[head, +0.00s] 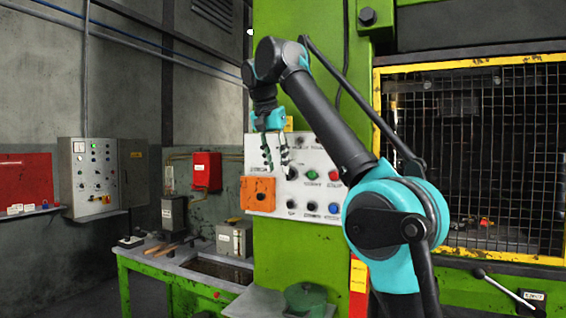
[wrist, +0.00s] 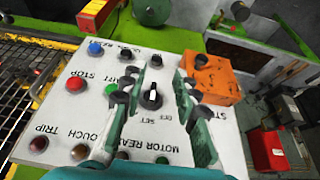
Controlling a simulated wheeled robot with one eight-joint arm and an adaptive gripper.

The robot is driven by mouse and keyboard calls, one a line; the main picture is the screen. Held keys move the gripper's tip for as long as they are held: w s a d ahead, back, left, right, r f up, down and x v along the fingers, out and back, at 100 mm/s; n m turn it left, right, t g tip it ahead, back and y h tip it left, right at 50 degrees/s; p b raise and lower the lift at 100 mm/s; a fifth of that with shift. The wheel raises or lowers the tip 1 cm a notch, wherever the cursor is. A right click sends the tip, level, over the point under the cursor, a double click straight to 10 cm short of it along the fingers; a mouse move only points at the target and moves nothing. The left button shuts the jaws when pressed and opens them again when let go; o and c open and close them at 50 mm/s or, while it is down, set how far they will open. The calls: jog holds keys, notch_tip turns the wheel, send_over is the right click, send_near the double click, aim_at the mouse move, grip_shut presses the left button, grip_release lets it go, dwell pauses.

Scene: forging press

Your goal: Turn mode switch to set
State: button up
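The mode switch (wrist: 152,97) is a black rotary knob with a white pointer mark on the white control panel (wrist: 178,68). In the wrist view the panel appears upside down, with "SET" and "OFF" lettering beside the knob. Which label the pointer faces is hard to tell. My gripper (wrist: 158,82) is open, with one green finger on each side of the knob and a gap to it on both sides.
An orange box with a black button (head: 258,194) is on the panel's left edge. Several coloured buttons, including a red one (wrist: 74,84) and a blue one (wrist: 95,48), surround the switch. A yellow-framed mesh guard (head: 475,150) stands at right, a green workbench (head: 190,275) at lower left.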

jog(key=s, duration=0.1)
jog(key=s+a, duration=0.1)
jog(key=s, duration=0.3)
jog(key=shift+a, duration=0.4)
jog(key=shift+w, duration=0.1)
jog(key=w+d+f+n, duration=0.15)
jog(key=d+f, duration=0.35)
jog(key=f, duration=0.5)
jog(key=w+d+f+y, duration=0.1)
jog(key=w+d+f, duration=0.1)
jog(key=d+f, duration=0.5)
jog(key=w+d+f+n, duration=0.1)
jog(key=w+d+f, duration=0.15)
jog(key=f, duration=0.95)
jog(key=s+d+f, duration=0.5)
jog(key=s+f, duration=0.2)
jog(key=f, duration=0.3)
jog(key=s+d+f+n, duration=0.1)
jog(key=s+d+f, duration=0.4)
jog(key=f, duration=0.5)
jog(key=s+d+f, duration=0.5)
jog(key=s+f, duration=0.5)
jog(key=shift+d+y, duration=0.3)
